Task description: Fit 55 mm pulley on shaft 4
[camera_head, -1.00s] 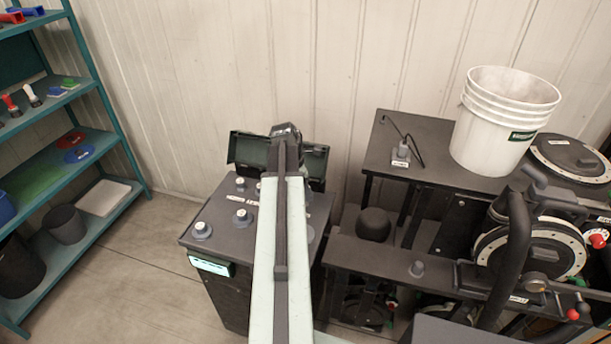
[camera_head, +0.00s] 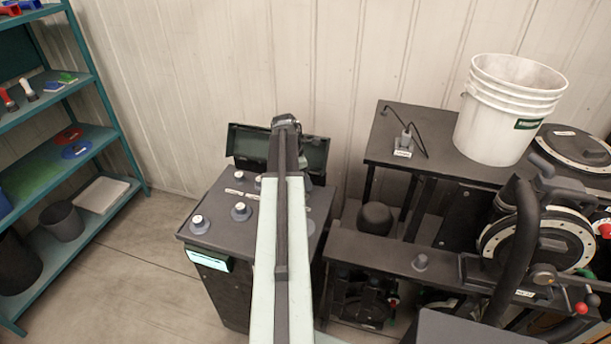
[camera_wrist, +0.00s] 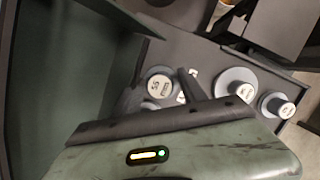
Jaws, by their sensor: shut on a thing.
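In the wrist view my gripper (camera_wrist: 186,76) reaches over a dark console top. Its dark finger lies against a grey pulley with a pale marked cap (camera_wrist: 160,85), on which it appears to be shut; the marking is too small to read surely. I cannot tell which shaft is number 4.
An open dark green case (camera_head: 248,143) stands behind the console. A machine bench (camera_head: 440,170) with a white bucket (camera_head: 508,110) is at the right. A teal shelf (camera_head: 103,140) with small parts is at the left. Clear floor (camera_head: 140,270) lies between shelf and console.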

